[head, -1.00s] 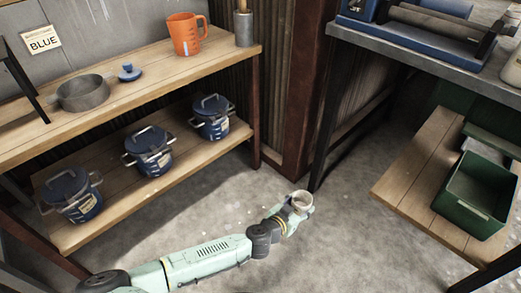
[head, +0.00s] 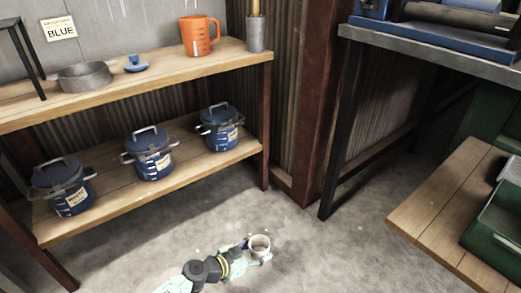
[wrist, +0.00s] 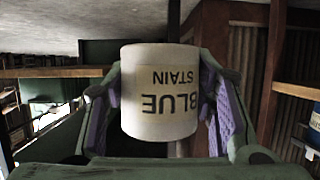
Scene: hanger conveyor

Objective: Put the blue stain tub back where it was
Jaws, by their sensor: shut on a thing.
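The blue stain tub is a small white tub (wrist: 158,118) with a label reading "BLUE STAIN", upside down in the wrist view. My gripper (wrist: 160,100) is shut on it, with a purple-padded finger on each side. In the head view the tub (head: 259,243) shows its open rim, held by my gripper (head: 248,250) over the concrete floor, in front of and below the wooden shelves. A "BLUE" sign (head: 60,29) is on the grey wall above the upper shelf (head: 110,92) at the left.
Several blue lidded pots stand on the lower shelf, including one at its right end (head: 218,130). The upper shelf holds a grey pan (head: 84,76), a small blue lid (head: 135,64), an orange jug (head: 199,37) and a grey cup (head: 256,35). A metal-legged bench (head: 440,55) and a low wooden platform (head: 445,195) with a green bin (head: 500,240) stand right.

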